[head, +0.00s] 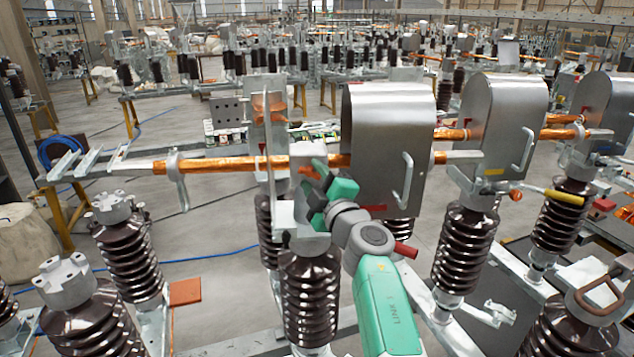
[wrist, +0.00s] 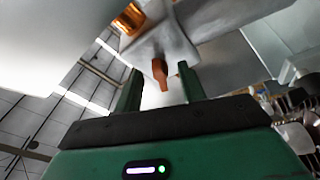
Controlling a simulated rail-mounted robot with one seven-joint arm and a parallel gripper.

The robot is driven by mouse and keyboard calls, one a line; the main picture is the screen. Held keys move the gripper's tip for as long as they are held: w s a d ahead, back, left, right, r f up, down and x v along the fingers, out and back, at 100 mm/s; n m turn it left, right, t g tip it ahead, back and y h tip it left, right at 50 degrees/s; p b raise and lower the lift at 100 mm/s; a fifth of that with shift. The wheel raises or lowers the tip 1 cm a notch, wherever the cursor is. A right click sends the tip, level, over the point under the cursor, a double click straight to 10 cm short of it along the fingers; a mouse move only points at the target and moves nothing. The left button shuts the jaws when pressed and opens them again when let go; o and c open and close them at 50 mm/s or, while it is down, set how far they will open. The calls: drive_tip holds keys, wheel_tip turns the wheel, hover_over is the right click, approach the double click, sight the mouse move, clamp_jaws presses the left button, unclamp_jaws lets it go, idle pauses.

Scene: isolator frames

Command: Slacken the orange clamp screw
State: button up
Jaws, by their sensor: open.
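In the wrist view, my gripper (wrist: 161,86) is open, one green finger on each side. A grey clamp block (wrist: 165,38) is just beyond it. The orange clamp screw (wrist: 159,71) projects from the block toward the gap between my fingertips. A second small orange piece (wrist: 183,68) is close to the right finger; I cannot tell if it belongs to the screw. No finger visibly closes on either. In the head view, my gripper (head: 317,198) is at the copper bar (head: 232,165), above a brown insulator (head: 308,290). The screw is hard to make out there.
A grey metal hood (head: 385,140) with a handle stands directly right of my gripper. A thin upright plate (head: 268,140) stands to its left. More brown insulators (head: 130,255) stand at left and right. A blue cable (head: 205,257) lies on the floor.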

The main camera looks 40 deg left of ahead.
drive_tip(key=v, duration=0.7)
drive_tip(key=shift+d+b, duration=0.3)
drive_tip(key=shift+b, duration=0.15)
drive_tip(key=shift+s+f, duration=0.1)
drive_tip(key=shift+s, duration=0.05)
drive_tip(key=s+d+r+m+t+y, duration=0.15)
drive_tip(key=s+r+m+t, duration=0.3)
drive_tip(key=r, duration=0.45)
drive_tip(key=s+d+r+m+t, duration=0.2)
drive_tip(key=s+r+m+t, duration=0.25)
drive_tip(key=r, duration=0.35)
drive_tip(key=s+d+r+m+t+h, duration=0.25)
drive_tip(key=d+m+t+h, duration=0.2)
drive_tip(key=d, duration=0.45)
drive_tip(key=s+d+r+m+t+h, duration=0.2)
drive_tip(key=s+d+m+t+h, duration=0.15)
drive_tip(key=d+m+h, duration=0.35)
drive_tip(key=s+d+f+m+h, duration=0.1)
drive_tip(key=s+d+m+h, duration=0.1)
drive_tip(key=s+d+h, duration=0.2)
drive_tip(key=s+d+f+m+h, duration=0.2)
drive_tip(key=s+d+m+h, duration=0.1)
drive_tip(key=d, duration=0.8)
drive_tip(key=shift+s+d+m+g+h, duration=0.3)
drive_tip(key=shift+s+m+g+h, duration=0.1)
drive_tip(key=shift+s, duration=0.35)
